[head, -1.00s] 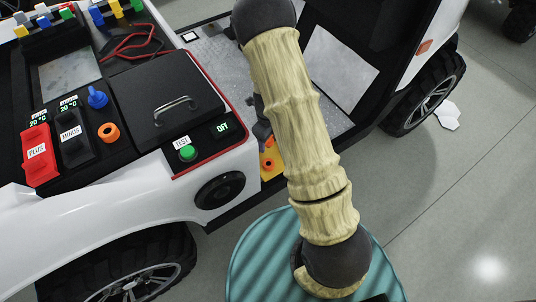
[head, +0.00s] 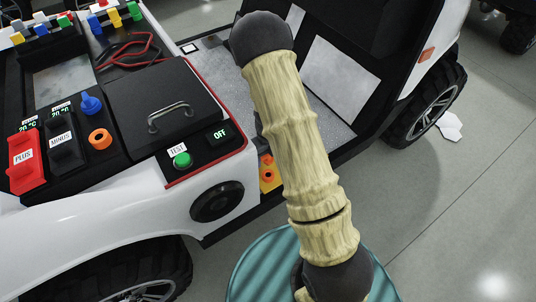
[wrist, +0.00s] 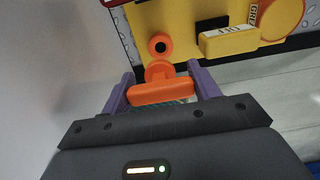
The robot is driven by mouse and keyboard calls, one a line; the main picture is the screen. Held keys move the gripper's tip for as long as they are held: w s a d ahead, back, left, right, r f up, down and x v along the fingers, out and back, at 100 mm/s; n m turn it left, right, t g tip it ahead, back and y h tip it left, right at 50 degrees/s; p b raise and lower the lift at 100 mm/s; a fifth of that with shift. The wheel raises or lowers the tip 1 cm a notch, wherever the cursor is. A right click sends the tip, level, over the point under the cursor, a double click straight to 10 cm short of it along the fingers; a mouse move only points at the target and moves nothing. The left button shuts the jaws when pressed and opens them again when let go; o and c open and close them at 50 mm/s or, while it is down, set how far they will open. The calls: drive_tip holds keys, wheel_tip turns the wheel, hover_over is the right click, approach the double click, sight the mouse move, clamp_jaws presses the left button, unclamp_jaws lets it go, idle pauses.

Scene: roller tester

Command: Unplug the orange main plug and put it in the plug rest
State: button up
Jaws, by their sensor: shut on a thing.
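The orange plug (wrist: 160,93) is between the purple fingers of my gripper (wrist: 162,88) in the wrist view, and the gripper is shut on it. A round orange part sits just beyond its handle, close to the yellow panel (wrist: 185,20); I cannot tell whether the plug is seated in a socket. An orange ring with a dark hole (wrist: 160,46) is on the panel right beyond the plug. In the head view the yellow panel (head: 267,184) shows low on the vehicle's side, with orange parts (head: 267,174) on it. My arm hides my gripper there. I cannot tell which part is the plug rest.
A yellow labelled block (wrist: 230,41) and a larger orange round part (wrist: 279,18) are right of the plug. On the vehicle's top are a red PLUS block (head: 26,162), a black MINUS block (head: 65,146), a blue knob (head: 91,103) and another orange ring (head: 99,139).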

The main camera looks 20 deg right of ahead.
drive_tip(key=shift+f+b, duration=1.4)
drive_tip(key=shift+f, duration=1.4)
drive_tip(key=shift+p, duration=0.7)
drive_tip(key=shift+f+b, duration=0.85)
drive_tip(key=shift+f, duration=0.85)
drive_tip(key=o, duration=1.6)
drive_tip(key=shift+c, duration=0.2)
drive_tip(key=shift+r, duration=0.1)
